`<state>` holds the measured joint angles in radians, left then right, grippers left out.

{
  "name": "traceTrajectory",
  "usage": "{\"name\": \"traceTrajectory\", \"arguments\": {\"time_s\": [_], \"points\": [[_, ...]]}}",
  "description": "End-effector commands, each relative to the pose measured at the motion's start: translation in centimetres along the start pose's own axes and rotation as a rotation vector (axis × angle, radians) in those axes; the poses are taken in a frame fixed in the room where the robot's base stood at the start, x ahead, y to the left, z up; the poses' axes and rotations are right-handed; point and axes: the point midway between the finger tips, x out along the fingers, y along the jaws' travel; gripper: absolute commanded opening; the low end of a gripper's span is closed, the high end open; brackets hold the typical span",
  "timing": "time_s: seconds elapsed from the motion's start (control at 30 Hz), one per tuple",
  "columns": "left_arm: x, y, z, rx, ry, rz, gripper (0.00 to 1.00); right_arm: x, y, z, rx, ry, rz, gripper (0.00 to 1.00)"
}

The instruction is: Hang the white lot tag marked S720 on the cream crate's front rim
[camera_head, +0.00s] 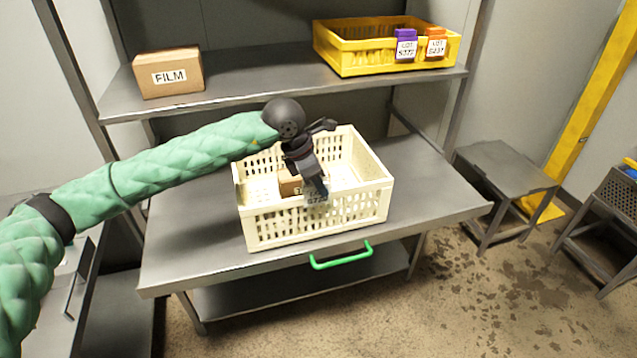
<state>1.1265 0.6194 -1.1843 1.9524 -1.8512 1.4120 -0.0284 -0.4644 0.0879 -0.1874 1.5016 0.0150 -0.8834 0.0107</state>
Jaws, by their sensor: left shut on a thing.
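The cream crate (265,230) stands on the middle shelf of a steel rack. My left gripper (316,190) reaches in from the left, points down over the crate's front rim and is shut on a white tag (317,199). The tag is small and mostly hidden by the fingers; its marking is too small to read surely. It is at the front rim, near the middle; whether it hooks over the rim I cannot tell. A brown box (290,184) lies inside the crate, partly hidden by the gripper. My right gripper is not in view.
A yellow crate (345,58) with purple (405,36) and orange (436,35) tag clips stands on the upper shelf, right of a FILM box (168,73). A green handle (341,257) juts from the shelf's front edge. The shelf (430,185) is clear right of the cream crate.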

Motion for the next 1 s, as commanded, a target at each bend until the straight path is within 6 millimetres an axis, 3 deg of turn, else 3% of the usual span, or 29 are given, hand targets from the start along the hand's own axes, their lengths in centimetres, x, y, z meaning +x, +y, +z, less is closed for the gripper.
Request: {"name": "traceTrajectory", "arguments": {"time_s": [1.0], "points": [[0.04,0.01,-0.02,0.000,0.000,0.000,0.07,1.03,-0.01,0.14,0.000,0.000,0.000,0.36]]}}
